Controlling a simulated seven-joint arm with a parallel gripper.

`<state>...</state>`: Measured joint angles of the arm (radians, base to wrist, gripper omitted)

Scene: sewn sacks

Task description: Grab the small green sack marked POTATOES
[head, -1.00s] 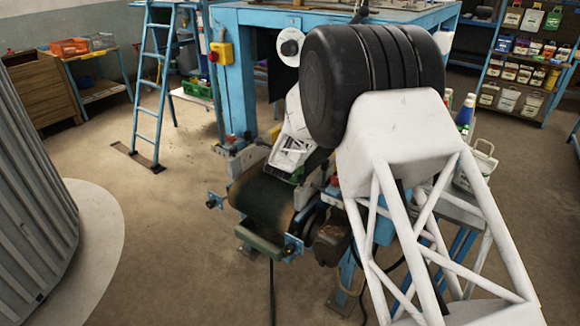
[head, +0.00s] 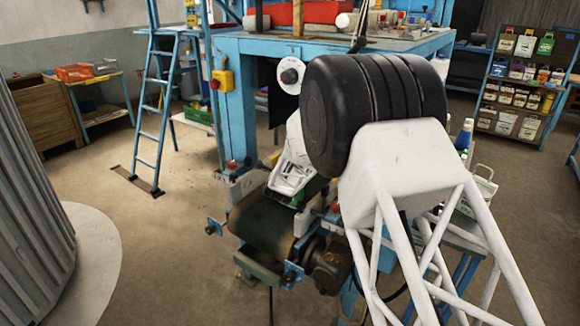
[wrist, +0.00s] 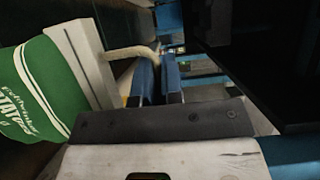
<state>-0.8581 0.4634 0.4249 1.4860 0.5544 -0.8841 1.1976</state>
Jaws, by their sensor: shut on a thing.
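The small green sack (wrist: 38,92) shows at the left edge of the wrist view, with white stripes and part of its lettering, "TAT", readable. The rest of it is cut off by the frame. My gripper (head: 292,196) is low over the conveyor in the head view, its white body hiding most of what it holds. My gripper is shut on the sack. In the head view only a little green shows by the fingers, and I cannot tell whether the sack still touches the belt.
The dark conveyor belt (head: 262,228) lies below my gripper. A blue machine frame (head: 231,100) with a yellow switch box (head: 222,83) stands close behind. A blue ladder (head: 150,110) stands at left, a shelf of small sacks (head: 515,85) at right. The floor at left is open.

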